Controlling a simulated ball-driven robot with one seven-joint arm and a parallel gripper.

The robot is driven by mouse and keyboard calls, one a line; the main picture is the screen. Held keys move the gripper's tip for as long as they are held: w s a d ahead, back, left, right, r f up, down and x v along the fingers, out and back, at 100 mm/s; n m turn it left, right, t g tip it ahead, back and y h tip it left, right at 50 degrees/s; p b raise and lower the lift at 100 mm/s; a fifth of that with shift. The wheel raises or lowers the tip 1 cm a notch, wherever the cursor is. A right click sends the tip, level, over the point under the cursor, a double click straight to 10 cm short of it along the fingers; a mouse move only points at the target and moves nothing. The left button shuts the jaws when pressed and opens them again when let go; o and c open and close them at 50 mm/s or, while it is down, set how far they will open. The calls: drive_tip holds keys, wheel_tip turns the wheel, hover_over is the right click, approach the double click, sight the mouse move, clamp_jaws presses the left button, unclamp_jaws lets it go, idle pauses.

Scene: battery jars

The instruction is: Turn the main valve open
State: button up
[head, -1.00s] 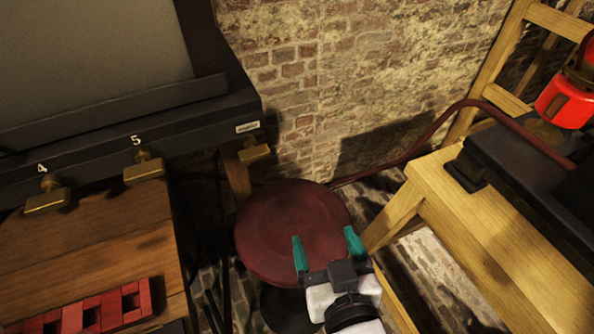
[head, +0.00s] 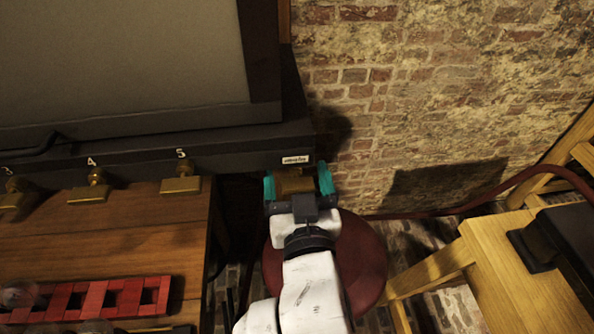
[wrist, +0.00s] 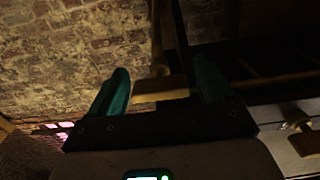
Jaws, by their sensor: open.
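The main valve is a brass lever tap (head: 294,184) under a small white label (head: 297,160) at the right end of the dark tank's lower edge. My gripper (head: 298,186) is open, with one teal finger on each side of the brass handle. In the wrist view the brass handle (wrist: 160,89) shows between the open fingers (wrist: 160,88). The handle appears to lie crosswise. I cannot tell whether the fingers touch it. Its lower part is hidden by my gripper in the head view.
Brass taps numbered 4 (head: 89,187) and 5 (head: 181,178) stand to the left above a wooden bench (head: 130,230) with a red slotted rack (head: 125,297). A round dark red stool (head: 360,262) is below my arm. A yellow wooden table (head: 500,260) is at right.

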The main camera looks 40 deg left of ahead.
drive_tip(key=shift+w+a, duration=0.25)
drive_tip(key=shift+a, duration=0.1)
drive_tip(key=c, duration=1)
drive_tip(key=shift+c, duration=0.2)
drive_tip(key=shift+n, duration=0.3)
drive_tip(key=n+p, duration=0.1)
drive_tip(key=n, duration=0.1)
drive_tip(key=shift+r+n, duration=0.1)
drive_tip(key=shift+n, duration=0.2)
drive_tip(key=shift+s+n+p, duration=0.1)
drive_tip(key=shift+n+p, duration=0.6)
drive_tip(key=shift+n, duration=0.6)
